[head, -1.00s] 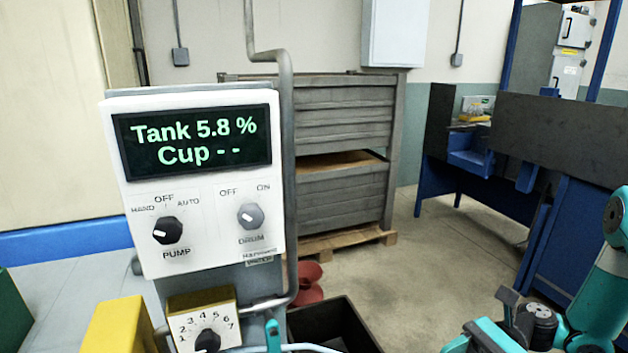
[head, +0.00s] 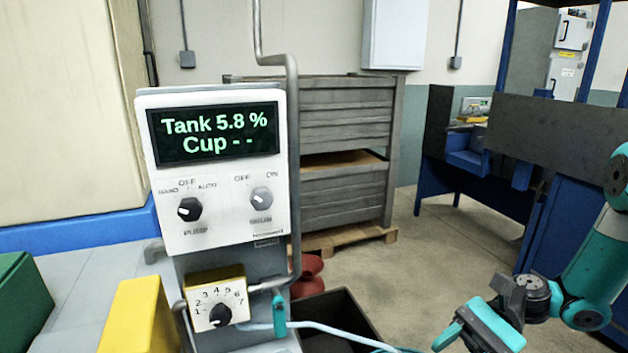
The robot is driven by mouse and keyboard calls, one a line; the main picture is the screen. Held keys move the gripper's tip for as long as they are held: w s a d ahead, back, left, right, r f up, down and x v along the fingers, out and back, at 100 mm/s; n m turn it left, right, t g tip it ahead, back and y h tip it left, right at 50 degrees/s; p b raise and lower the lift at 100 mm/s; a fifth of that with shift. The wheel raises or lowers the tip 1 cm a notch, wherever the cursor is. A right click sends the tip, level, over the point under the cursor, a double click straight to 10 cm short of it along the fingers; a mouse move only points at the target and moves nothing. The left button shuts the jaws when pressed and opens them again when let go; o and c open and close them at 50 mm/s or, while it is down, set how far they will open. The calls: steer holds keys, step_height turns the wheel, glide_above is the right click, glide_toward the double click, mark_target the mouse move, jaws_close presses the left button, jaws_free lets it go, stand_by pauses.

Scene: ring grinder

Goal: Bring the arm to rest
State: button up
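My arm (head: 592,270) is teal and dark grey. It comes in from the right edge and bends down to the lower right of the head view. My gripper (head: 478,328) is at the lower right, in front of open floor and to the right of the control panel, with its teal finger parts pointing down and left. I see nothing held in it, but the view does not show whether its fingers are apart or together.
A control panel (head: 215,225) reads "Tank 5.8 %" and "Cup - -". Below it are a yellow numbered dial box (head: 240,300), a teal lever (head: 279,314), a pale hose (head: 345,332) and a dark open bin (head: 330,312). Grey crates (head: 345,215) stand behind. Floor (head: 420,265) is clear between.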

steer(key=s+a+r+n+t+h, duration=0.3)
steer(key=s+r+n+h, duration=0.2)
steer(key=r+n, duration=0.3)
steer(key=s+a+r+n+t+h+p, duration=0.1)
steer(key=s+a+r+n+t+h, duration=0.2)
steer(key=n, duration=0.7)
steer(key=s+r+h, duration=0.2)
steer(key=s+r, duration=0.2)
steer(key=r, duration=0.1)
steer(key=shift+s+a+r+t, duration=0.15)
steer(key=shift+a+r+t, duration=0.15)
steer(key=shift+r, duration=0.1)
